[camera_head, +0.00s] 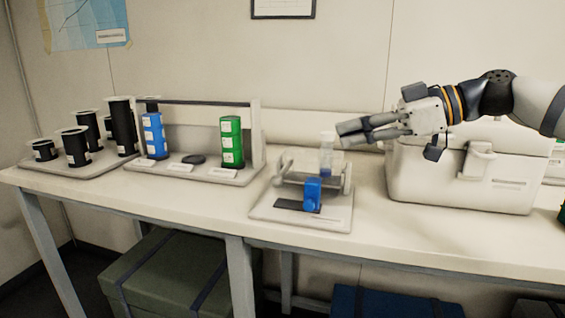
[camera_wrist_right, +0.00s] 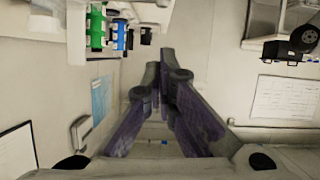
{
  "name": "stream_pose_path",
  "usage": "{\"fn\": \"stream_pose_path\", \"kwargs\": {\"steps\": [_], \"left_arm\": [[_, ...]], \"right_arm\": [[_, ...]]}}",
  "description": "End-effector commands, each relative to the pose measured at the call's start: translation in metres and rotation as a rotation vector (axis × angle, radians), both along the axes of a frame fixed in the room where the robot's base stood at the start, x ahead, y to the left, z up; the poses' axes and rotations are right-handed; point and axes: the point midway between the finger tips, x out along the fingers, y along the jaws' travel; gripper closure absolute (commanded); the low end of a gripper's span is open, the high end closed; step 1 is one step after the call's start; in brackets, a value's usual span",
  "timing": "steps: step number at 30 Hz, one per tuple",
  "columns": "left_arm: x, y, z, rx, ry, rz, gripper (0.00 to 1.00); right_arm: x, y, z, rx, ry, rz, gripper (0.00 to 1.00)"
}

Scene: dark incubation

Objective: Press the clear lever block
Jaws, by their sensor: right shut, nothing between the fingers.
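A small device on a pale base plate (camera_head: 272,210) stands near the table's middle. A clear, see-through block (camera_head: 327,153) stands up at its back right. A blue block (camera_head: 312,194) stands at its front, beside a dark strip on the plate. My right gripper (camera_head: 345,133) comes in from the right, with its fingers shut and empty. Its fingertips are just right of the clear block's top in the head view; whether they touch it, I cannot tell. In the right wrist view the fingertips (camera_wrist_right: 166,62) are together. My left gripper is not in view.
A white lidded box (camera_head: 460,185) stands right of the device, below my right arm. To the left are a rack with a blue bottle (camera_head: 155,135) and a green bottle (camera_head: 231,142), and a tray of black containers (camera_head: 74,147). The table's front strip is clear.

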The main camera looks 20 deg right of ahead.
Motion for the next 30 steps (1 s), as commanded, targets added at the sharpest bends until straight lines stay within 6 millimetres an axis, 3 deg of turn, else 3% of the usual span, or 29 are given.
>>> {"fn": "stream_pose_path", "kwargs": {"steps": [11, 26, 30], "left_arm": [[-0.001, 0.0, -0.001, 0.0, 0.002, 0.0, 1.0], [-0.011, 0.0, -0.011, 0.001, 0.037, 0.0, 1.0], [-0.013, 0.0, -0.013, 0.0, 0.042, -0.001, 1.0]], "right_arm": [[0.0, 0.0, 0.001, -0.002, -0.008, 0.003, 1.0], [0.054, 0.075, -0.036, -0.001, -0.001, 0.004, 1.0], [0.06, 0.082, -0.056, 0.0, -0.001, 0.003, 1.0]]}}
